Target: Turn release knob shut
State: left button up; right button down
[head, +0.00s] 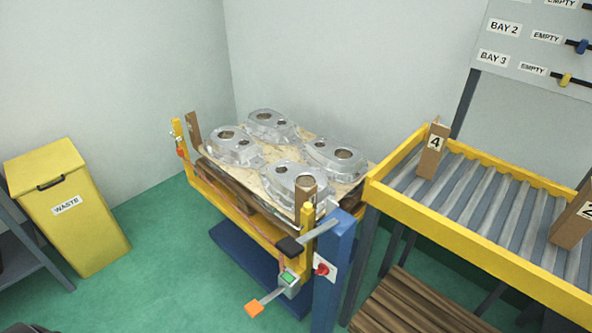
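A small red knob (321,269) sits on a white plate on the side of a blue post (335,250), at the near right corner of a yellow lift table (235,215). I take it to be the release knob; it is too small to tell which way it is turned. Left of it is a grey box with a green face (289,277), and an orange-ended pedal or lever (254,309) sticks out below. A grey lever (318,230) with a dark end reaches left from the post top. Neither of my grippers shows in the head view.
Several aluminium castings (283,184) lie on a board on the lift table. A yellow-framed roller conveyor (455,240) with numbered brown blocks adjoins on the right, above a stack of brown boards (415,305). A yellow waste bin (80,220) stands left. Green floor (170,270) between is clear.

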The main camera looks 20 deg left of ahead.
aim_at(323, 269)
jog(key=i+l+u, duration=0.1)
jog(key=u, duration=0.3)
jog(key=l+u, duration=0.2)
jog(key=u, duration=0.25)
jog(key=k+j+z, duration=0.25)
jog(key=k+j, duration=0.2)
jog(key=j, duration=0.3)
jog(key=k+j+z, duration=0.25)
jog(key=k+j, duration=0.3)
jog(key=j, duration=0.15)
